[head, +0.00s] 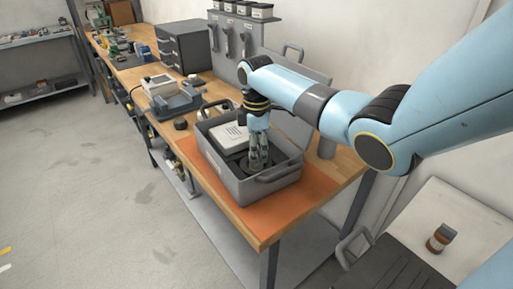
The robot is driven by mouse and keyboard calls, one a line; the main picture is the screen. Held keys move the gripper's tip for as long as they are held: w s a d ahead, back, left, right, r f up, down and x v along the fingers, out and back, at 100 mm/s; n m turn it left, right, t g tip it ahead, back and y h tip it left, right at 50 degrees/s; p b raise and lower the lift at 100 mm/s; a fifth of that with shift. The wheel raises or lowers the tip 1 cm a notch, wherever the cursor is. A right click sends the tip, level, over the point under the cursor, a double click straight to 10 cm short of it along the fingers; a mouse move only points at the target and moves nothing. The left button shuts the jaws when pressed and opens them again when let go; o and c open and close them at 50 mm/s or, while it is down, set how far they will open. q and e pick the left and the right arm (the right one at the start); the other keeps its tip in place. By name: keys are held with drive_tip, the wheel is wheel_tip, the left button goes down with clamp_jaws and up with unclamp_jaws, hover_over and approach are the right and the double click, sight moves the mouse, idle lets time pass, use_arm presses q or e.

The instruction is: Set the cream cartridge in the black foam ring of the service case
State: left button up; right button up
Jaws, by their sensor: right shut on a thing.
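The grey service case (224,172) stands open on the orange mat at the near end of the workbench. My right gripper (259,163) points down inside the case, in its right part. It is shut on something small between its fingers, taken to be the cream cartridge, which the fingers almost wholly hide. The dark foam around the fingertips is where the black foam ring would be. The ring is mostly covered, and I cannot tell whether the cartridge is seated in it. My left gripper is not in view.
A white printed sheet or box (229,136) lies in the left part of the case. The case's walls and front handle (279,174) stand close around my gripper. A grey vise-like device (178,103) and a dark drawer cabinet (186,47) stand farther back.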

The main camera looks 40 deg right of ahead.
drive_tip(key=shift+f+b, duration=0.4)
drive_tip(key=shift+f, duration=0.2)
drive_tip(key=o, duration=0.9)
drive_tip(key=shift+r, duration=0.1)
wheel_tip(320, 180, up, 6)
drive_tip(key=p, duration=0.6)
drive_tip(key=shift+f, duration=0.2)
drive_tip(key=shift+r+p, duration=0.9)
drive_tip(key=shift+r, duration=1.7)
